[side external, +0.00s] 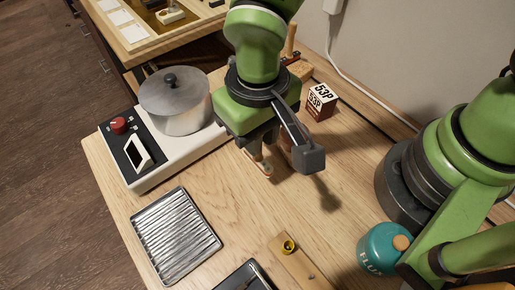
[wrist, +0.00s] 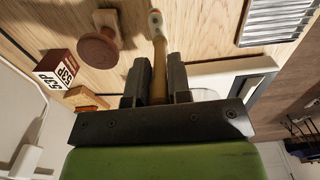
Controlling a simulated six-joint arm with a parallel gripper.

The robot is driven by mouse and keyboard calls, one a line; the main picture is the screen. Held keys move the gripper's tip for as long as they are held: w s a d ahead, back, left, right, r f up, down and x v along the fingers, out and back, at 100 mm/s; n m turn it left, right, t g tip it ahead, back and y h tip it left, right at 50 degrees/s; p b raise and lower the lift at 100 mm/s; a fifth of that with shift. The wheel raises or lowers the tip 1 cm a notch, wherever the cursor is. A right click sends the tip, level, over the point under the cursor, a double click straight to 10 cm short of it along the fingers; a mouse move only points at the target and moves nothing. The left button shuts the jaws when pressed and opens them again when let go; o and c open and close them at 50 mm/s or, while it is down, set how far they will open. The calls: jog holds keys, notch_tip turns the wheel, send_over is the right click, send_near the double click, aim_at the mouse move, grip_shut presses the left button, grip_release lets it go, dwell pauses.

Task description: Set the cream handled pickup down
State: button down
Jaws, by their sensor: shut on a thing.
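My gripper (side external: 256,150) points down over the wooden table and is shut on a slim tool, the cream handled pickup. In the side view its pale end (side external: 265,169) shows below the fingers, close to the tabletop. I cannot tell whether it touches the wood. In the wrist view the gripper's fingers (wrist: 157,82) stand on both sides of the pickup's tan shaft (wrist: 159,62). Its cream end (wrist: 155,18) reaches past the fingertips. The part deep between the fingers is hidden.
A pot (side external: 176,103) stands on a white appliance (side external: 168,165) left of my gripper. A ribbed metal tray (side external: 172,238) lies front left. A 53P box (side external: 321,101) stands behind. A round reddish-brown piece (wrist: 98,47) is close beside. A teal flux bottle (side external: 383,249) is at right. Bare wood lies in front.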

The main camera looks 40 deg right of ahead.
aim_at(262, 164)
jog(key=shift+f, duration=2.05)
jog(key=shift+f, duration=0.15)
jog(key=c, duration=1.1)
grip_release()
jog(key=shift+o, duration=0.2)
